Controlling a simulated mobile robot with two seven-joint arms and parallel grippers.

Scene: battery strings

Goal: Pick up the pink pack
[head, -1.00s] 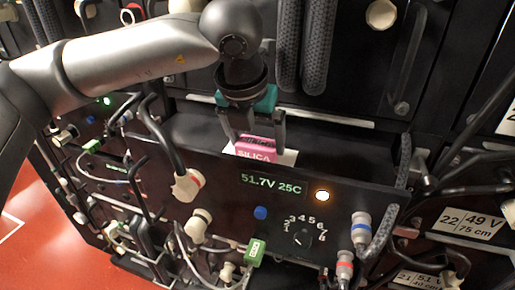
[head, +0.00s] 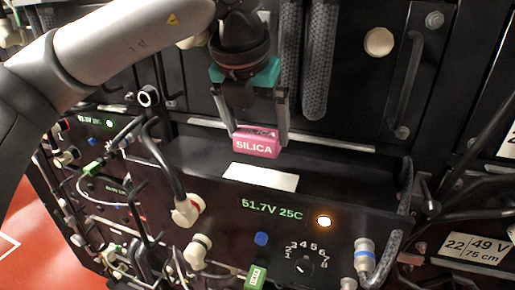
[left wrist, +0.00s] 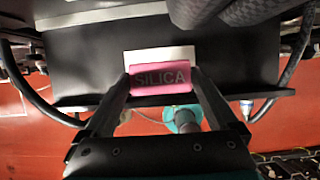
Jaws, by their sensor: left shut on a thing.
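The pink pack (head: 257,144), marked "SILICA", is between the fingers of my left gripper (head: 259,130) in the head view. The gripper is shut on it and holds it above the black battery module's top surface (head: 330,181). A white label (head: 260,177) lies on that surface, below and in front of the pack. In the left wrist view the pink pack (left wrist: 161,78) sits between both fingertips, with the white label (left wrist: 160,54) partly hidden behind it. My right gripper is not in view.
The module's front has a lit display (head: 272,209), a glowing lamp (head: 324,221) and a dial (head: 304,266). Thick braided hoses (head: 318,60) hang behind the gripper. A black cable with a white plug (head: 187,210) stands to the left. A black handle (head: 403,85) is at the right.

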